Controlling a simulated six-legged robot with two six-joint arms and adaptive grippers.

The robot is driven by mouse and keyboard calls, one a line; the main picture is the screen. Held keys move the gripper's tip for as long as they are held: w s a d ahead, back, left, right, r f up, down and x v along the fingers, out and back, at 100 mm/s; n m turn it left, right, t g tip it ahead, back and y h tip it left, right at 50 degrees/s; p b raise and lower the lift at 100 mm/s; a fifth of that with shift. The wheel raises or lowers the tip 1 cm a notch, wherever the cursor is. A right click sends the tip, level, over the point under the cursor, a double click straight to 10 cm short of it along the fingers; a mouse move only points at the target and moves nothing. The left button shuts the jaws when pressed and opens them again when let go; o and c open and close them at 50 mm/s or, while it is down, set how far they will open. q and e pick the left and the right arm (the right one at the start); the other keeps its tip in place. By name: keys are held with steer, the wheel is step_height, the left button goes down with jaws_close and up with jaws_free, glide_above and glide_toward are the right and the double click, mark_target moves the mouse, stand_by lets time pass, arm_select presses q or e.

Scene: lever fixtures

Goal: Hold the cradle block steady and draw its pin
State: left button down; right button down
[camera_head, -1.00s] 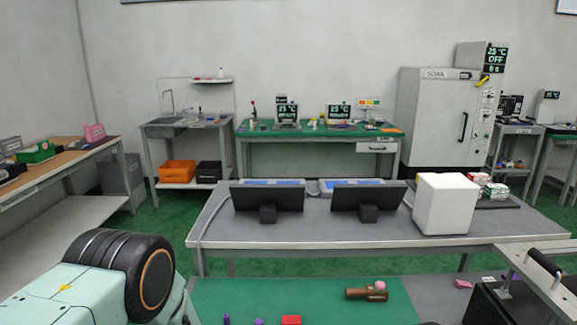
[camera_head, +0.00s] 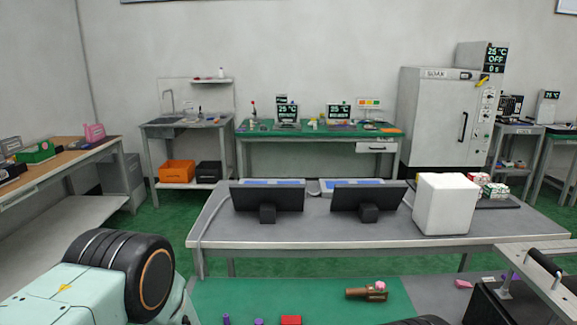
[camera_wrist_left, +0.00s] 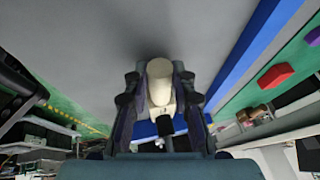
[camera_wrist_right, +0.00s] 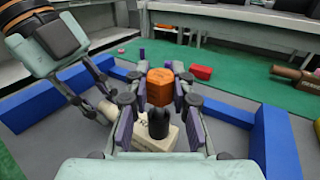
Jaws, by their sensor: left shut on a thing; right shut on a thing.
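In the right wrist view, the cream cradle block (camera_wrist_right: 148,138) sits low between blue rails, partly hidden by my right gripper. My right gripper (camera_wrist_right: 160,90) is shut on an orange hexagonal piece (camera_wrist_right: 160,80), which looks like the pin's head. A black rounded knob (camera_wrist_right: 158,125) stands nearer the camera, by the block. My left gripper (camera_wrist_right: 100,103) reaches in from the left at a cream cylindrical part (camera_wrist_right: 108,109). In the left wrist view, my left gripper (camera_wrist_left: 159,82) is shut on this cream part (camera_wrist_left: 160,85). The pin's shaft cannot be made out.
Blue rails (camera_wrist_right: 53,105) and (camera_wrist_right: 274,140) bound the grey work area. A red block (camera_wrist_right: 201,72) and a brown cylinder (camera_wrist_right: 290,73) lie on the green mat beyond.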

steer(key=c, duration=1.1)
jaws_free()
steer(key=v, duration=0.7)
steer(key=shift+s+d, duration=0.1)
steer(key=shift+s, duration=0.1)
steer(key=shift+o, duration=0.2)
